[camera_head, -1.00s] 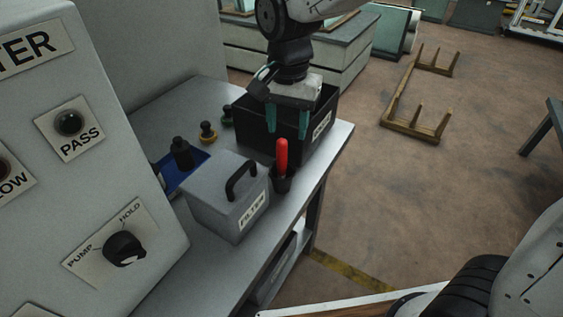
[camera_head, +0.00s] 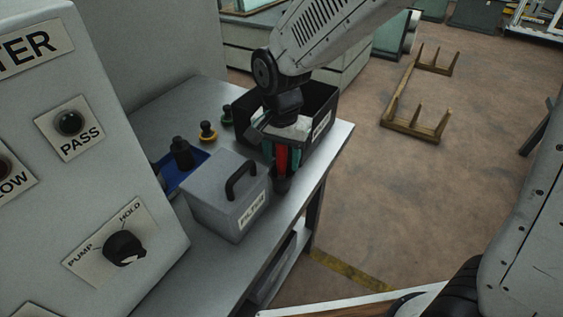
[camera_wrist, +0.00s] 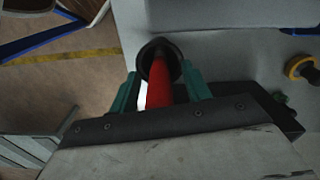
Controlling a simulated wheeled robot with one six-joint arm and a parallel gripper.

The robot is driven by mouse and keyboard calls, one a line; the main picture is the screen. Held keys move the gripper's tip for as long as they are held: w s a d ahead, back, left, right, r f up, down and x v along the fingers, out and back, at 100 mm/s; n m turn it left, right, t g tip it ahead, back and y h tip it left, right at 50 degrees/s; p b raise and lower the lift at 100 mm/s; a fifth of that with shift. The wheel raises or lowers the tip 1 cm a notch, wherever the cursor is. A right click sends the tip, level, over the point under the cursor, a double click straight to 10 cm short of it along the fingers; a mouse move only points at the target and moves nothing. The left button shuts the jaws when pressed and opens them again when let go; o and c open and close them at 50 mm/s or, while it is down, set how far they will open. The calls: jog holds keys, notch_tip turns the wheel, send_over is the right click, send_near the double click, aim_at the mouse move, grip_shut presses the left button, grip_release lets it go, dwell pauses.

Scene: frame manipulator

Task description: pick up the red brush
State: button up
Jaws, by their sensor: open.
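The red brush (camera_head: 282,161) stands upright, its lower end in a small black cup (camera_head: 281,184) on the grey table. My gripper (camera_head: 281,154) is open above the cup, with its green fingers on either side of the red handle. In the wrist view the red brush (camera_wrist: 160,90) runs between the two green fingertips of my gripper (camera_wrist: 162,85), and the black cup (camera_wrist: 160,56) lies beyond them. I cannot tell whether either finger touches the handle.
A grey filter box (camera_head: 228,199) with a black handle stands just left of the cup. A black open bin (camera_head: 322,128) is behind my gripper. A blue tray (camera_head: 178,172) and small knobs (camera_head: 208,133) are at the left. The table's right edge is close to the cup.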

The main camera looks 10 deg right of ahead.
grip_shut()
jog(key=shift+r, duration=0.15)
